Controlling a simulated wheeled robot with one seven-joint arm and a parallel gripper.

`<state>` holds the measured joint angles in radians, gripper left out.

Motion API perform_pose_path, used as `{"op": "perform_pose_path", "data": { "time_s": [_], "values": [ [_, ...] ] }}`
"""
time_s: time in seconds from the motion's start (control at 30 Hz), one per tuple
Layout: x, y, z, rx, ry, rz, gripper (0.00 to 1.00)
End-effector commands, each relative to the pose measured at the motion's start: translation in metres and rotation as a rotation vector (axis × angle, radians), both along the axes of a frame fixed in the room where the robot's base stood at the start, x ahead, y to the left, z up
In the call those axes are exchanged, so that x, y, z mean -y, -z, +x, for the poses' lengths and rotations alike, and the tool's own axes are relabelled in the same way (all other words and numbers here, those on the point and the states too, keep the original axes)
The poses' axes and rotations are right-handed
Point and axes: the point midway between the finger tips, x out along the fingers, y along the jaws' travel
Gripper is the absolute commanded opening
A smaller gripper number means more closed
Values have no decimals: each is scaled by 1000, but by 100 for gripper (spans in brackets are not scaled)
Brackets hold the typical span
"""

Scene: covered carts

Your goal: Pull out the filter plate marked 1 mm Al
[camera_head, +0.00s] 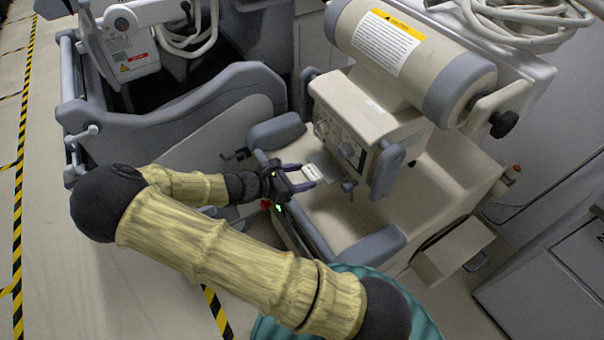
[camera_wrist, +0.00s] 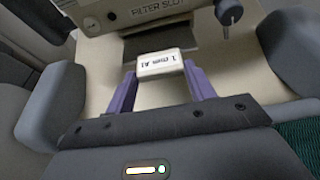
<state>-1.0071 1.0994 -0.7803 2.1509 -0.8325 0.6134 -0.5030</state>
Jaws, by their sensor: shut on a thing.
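The filter plate's white tab, marked "1 mm Al" (camera_wrist: 161,64), sits between the two purple fingers of my gripper (camera_wrist: 160,82) in the wrist view. My gripper is shut on it. A grey flat plate (camera_wrist: 163,43) shows behind the tab, below the "FILTER SLOT" lettering on the beige housing (camera_wrist: 110,14). In the head view my gripper (camera_head: 306,179) holds the white tab (camera_head: 312,171) in front of the housing (camera_head: 365,113), and the grey plate lies between tab and housing. I cannot tell how much of the plate is inside the slot.
A grey bumper (camera_head: 275,131) stands left of the gripper and another (camera_head: 367,247) to the front right. A second grey cart (camera_head: 165,110) stands at the left. Open floor lies at the far left.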

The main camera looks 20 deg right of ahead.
Motion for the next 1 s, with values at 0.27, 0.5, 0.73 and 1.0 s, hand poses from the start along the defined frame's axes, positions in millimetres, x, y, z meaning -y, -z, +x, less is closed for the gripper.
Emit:
{"op": "perform_pose_path", "data": {
  "time_s": [0.27, 0.5, 0.73, 1.0],
  "values": [
    [-7, -1, -1, -1, -1, 0, 28],
    [-12, -1, -2, -1, -1, 0, 28],
    [-18, -1, -3, 0, -1, 0, 28],
    [-24, -1, -5, 0, -1, -1, 28]
  ]
}}
